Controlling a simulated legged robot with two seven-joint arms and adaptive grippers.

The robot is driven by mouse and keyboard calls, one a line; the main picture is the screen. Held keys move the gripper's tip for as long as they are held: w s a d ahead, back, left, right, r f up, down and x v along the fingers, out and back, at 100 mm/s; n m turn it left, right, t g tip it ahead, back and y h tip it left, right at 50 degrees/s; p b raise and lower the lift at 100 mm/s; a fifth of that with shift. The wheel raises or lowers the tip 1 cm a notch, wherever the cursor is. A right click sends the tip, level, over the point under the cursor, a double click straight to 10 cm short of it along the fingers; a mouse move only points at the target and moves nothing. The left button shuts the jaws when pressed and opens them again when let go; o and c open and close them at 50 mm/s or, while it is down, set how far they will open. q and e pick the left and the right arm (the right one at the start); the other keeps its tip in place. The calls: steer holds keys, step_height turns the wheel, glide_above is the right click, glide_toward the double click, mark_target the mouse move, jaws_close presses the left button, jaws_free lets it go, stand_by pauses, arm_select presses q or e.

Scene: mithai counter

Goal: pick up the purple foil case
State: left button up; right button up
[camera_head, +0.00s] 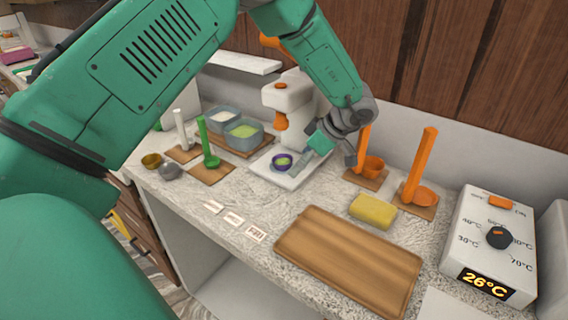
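A small purple foil case (282,162) with pale green filling sits on a white square plate (270,176) near the middle of the counter. My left gripper (335,151) is above the counter, just right of the case and apart from it. Its fingers look spread, with nothing visible between them. My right gripper is not in view.
A white dispenser (291,98) with orange parts stands behind the plate. Orange ladles (417,170) on wooden coasters, a yellow block (373,211) and a wooden tray (347,256) lie to the right. A green scoop (208,147) and tubs (243,134) stand to the left.

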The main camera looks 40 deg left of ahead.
mark_target(284, 158)
arm_select(q)
steer(key=a, duration=0.2)
steer(key=s+a, duration=0.1)
steer(key=a, duration=0.1)
steer(key=shift+s+a+r, duration=0.1)
steer(key=shift+s, duration=0.1)
steer(key=shift+s+a+f, duration=0.1)
steer(key=shift+a+f, duration=0.15)
steer(key=shift+f, duration=0.25)
steer(key=c, duration=1.2)
